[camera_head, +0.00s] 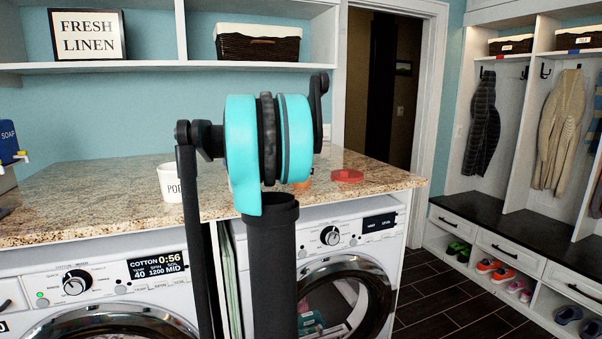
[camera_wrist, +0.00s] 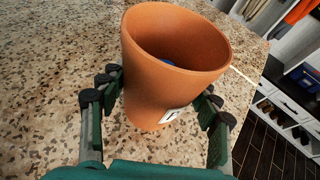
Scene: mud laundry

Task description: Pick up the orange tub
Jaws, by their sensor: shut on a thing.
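The orange tub (camera_wrist: 165,85) is large in the wrist view, its open mouth facing up and toward the camera. A small blue thing (camera_wrist: 166,62) shows inside it, and part of a white label (camera_wrist: 172,114) is on its side. My gripper (camera_wrist: 163,88) has one finger on each side of the tub and is shut on it. I cannot tell whether the tub's base touches the counter. In the head view only a sliver of the orange tub (camera_head: 304,183) shows; my arm hides the rest and the gripper.
The speckled stone counter (camera_head: 100,190) runs above two front-loading machines. A white mug (camera_head: 171,183) stands left of my arm, and a red round thing (camera_head: 347,175) lies to the right near the counter's edge. A shelf (camera_head: 170,66) with a dark basket (camera_head: 258,46) hangs above.

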